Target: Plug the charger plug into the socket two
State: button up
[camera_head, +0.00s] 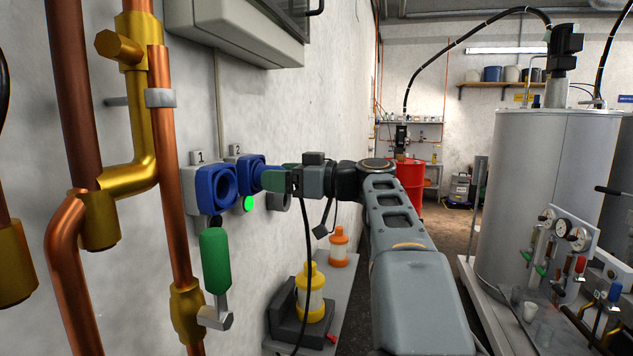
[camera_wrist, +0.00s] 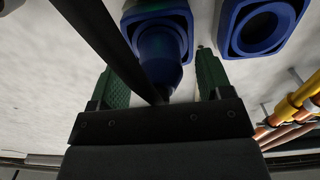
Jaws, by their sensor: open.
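Two blue sockets are on the wall at left, labelled 1 and 2. Socket two (camera_head: 250,172) is the farther one; it is also at the top centre of the wrist view (camera_wrist: 160,15). The blue charger plug (camera_wrist: 160,50) sits in socket two, though how deep I cannot tell. Its black cable (camera_head: 309,250) hangs down past my gripper, and crosses the upper left of the wrist view. My gripper (camera_head: 272,180) has green fingers, open on either side of the plug with gaps showing in the wrist view. Socket one (camera_head: 213,189) is empty.
A green lamp (camera_head: 248,204) is lit below socket two. Copper pipes (camera_head: 165,170) and a green-handled lever (camera_head: 215,262) are at left. A low shelf (camera_head: 335,290) with yellow and orange items stands below. A large grey tank (camera_head: 545,190) is at right, a red drum (camera_head: 410,180) behind.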

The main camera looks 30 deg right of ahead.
jog(key=b+v, duration=0.2)
jog(key=v, duration=0.9)
jog(key=shift+s+d, duration=0.2)
jog(key=shift+s, duration=0.05)
